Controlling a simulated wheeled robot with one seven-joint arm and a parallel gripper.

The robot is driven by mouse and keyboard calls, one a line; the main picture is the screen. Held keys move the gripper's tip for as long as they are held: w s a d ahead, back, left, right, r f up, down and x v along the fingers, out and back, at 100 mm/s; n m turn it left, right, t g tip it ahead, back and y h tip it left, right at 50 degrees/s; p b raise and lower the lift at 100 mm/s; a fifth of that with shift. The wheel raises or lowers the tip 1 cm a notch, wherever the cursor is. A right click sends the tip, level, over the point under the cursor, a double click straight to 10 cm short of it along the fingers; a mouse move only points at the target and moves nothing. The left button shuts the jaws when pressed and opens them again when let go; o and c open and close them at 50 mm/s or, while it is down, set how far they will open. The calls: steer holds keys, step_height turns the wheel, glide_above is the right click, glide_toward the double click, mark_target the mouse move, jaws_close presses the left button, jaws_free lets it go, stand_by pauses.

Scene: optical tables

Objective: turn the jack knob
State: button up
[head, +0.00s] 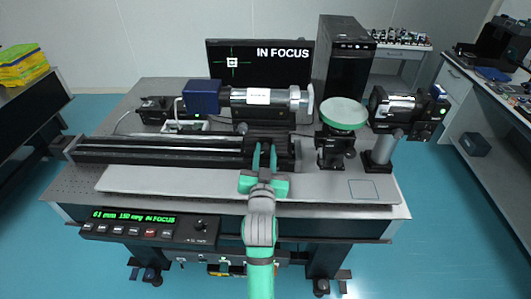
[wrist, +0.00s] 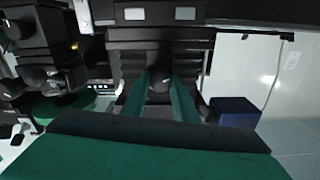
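A small black jack (head: 331,152) stands right of centre on the table and carries a round pale green plate (head: 344,112). A dark round knob (head: 350,153) shows low on its right side. The jack also shows at the left of the wrist view (wrist: 52,78), with part of the green plate (wrist: 75,104). My gripper (head: 264,148) is left of the jack and apart from it, over the right part of the black rail. Its two green fingers (wrist: 163,88) are open. A dark rounded part shows between them; I cannot tell whether they touch it.
A blue-ended tube instrument (head: 258,97) lies behind my gripper. The long black rail (head: 160,150) runs to the left. Another mounted instrument (head: 395,110) stands right of the jack. The front plate (head: 325,188) is clear. The monitor (head: 258,60) reads IN FOCUS.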

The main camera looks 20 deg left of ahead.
steer(key=shift+n, duration=0.5)
steer(key=o, duration=1.1)
steer(key=shift+c, duration=0.2)
steer(key=v, duration=1)
steer(key=shift+s, duration=0.4)
steer(key=shift+d, duration=0.1)
